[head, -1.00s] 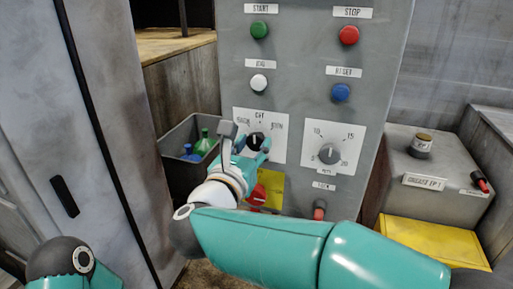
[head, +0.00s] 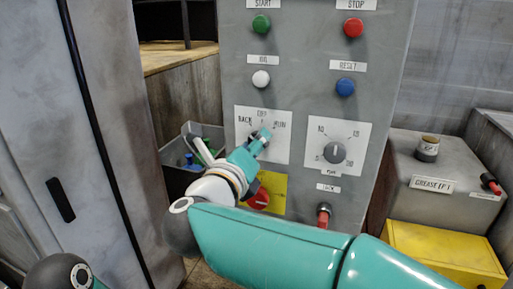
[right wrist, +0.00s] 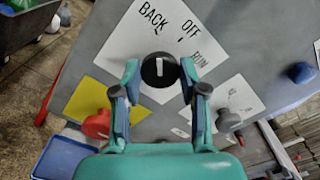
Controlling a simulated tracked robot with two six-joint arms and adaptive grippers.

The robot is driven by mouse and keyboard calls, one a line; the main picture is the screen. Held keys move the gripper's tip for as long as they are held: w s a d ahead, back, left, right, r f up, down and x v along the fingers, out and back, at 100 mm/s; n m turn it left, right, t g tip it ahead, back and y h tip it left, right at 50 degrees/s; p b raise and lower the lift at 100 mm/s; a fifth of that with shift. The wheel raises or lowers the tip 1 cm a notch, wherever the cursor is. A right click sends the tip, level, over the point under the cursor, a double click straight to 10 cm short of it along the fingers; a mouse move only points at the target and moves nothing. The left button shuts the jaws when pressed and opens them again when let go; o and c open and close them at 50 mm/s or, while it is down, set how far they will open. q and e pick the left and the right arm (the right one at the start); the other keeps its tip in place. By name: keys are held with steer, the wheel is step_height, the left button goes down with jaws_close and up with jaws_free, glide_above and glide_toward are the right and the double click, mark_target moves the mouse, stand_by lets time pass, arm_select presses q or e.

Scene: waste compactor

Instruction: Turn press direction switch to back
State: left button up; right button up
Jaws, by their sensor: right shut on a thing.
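The press direction switch is a black round knob (right wrist: 159,69) with a white pointer mark, on a white plate (head: 242,142) lettered BACK, OFF and RUN. In the right wrist view the plate appears tilted and the mark points up, toward the word BACK. My right gripper (head: 260,141) is at the plate and hides the knob in the head view. In the right wrist view its two fingers (right wrist: 160,84) are shut on the knob, one on each side. My left gripper is out of view.
Green (head: 261,25), red (head: 353,28), white (head: 261,79) and blue (head: 345,87) buttons sit above. A grey dial (head: 334,152) is right of the switch. A red knob (head: 258,200) on a yellow plate is below. A bin (head: 172,180) with bottles stands left.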

steer(key=shift+n, duration=0.6)
steer(key=o, duration=1.1)
steer(key=shift+a, duration=0.1)
steer(key=v, duration=1.2)
steer(key=shift+f, duration=0.1)
